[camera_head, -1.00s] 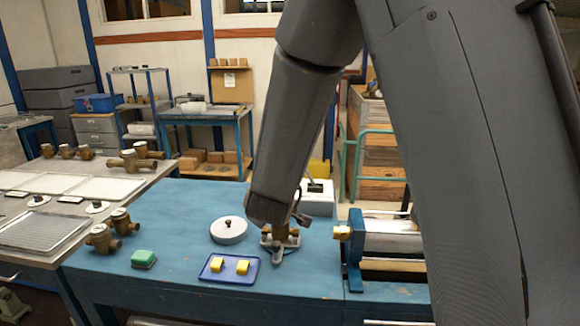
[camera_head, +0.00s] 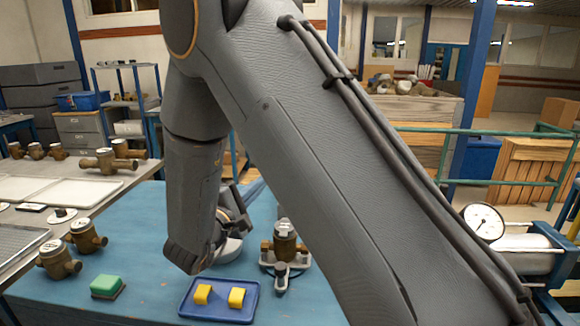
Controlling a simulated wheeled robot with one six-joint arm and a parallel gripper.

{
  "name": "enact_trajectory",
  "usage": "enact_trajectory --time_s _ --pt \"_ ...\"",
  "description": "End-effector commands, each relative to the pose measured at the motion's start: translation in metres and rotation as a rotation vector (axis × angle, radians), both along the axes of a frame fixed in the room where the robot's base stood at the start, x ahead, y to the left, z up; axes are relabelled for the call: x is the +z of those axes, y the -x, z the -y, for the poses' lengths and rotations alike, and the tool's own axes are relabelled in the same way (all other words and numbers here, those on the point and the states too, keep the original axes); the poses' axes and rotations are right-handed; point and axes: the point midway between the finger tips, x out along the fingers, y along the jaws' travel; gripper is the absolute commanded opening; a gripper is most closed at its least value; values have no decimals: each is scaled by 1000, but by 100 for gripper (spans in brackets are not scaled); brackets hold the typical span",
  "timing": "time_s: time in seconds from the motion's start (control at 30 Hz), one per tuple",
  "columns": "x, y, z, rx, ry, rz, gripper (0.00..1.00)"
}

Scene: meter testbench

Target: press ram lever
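A brass meter (camera_head: 285,241) stands upright in a grey fixture (camera_head: 304,261) on the blue bench. A short lever with a dark round knob (camera_head: 281,270) juts toward the front of this fixture; I cannot tell whether it is the ram lever. My gripper (camera_head: 240,212) is partly hidden behind my forearm, left of the brass meter and apart from it. Its fingertips are not clear, so I cannot tell whether it is open. On the right, a bench with a metal cylinder (camera_head: 525,262) and a round white gauge (camera_head: 483,222) is partly covered by my arm.
A blue tray (camera_head: 215,311) with two yellow blocks (camera_head: 236,297) lies in front. A green sponge (camera_head: 107,286) and two brass meters (camera_head: 86,236) are left. A pale round object (camera_head: 231,250) sits partly behind my gripper. Bare blue bench (camera_head: 145,240) lies between.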

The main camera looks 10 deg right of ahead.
Motion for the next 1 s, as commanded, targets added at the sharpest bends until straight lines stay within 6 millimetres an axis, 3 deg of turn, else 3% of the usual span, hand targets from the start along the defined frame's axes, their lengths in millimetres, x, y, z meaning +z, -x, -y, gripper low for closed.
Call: enact_trajectory --time_s 0.33,0.77,1.0 --pt "2 -14 15 -7 -3 -1 0" --pt "12 -75 66 -2 -2 0 0" --pt "21 -63 92 0 -2 -1 0"
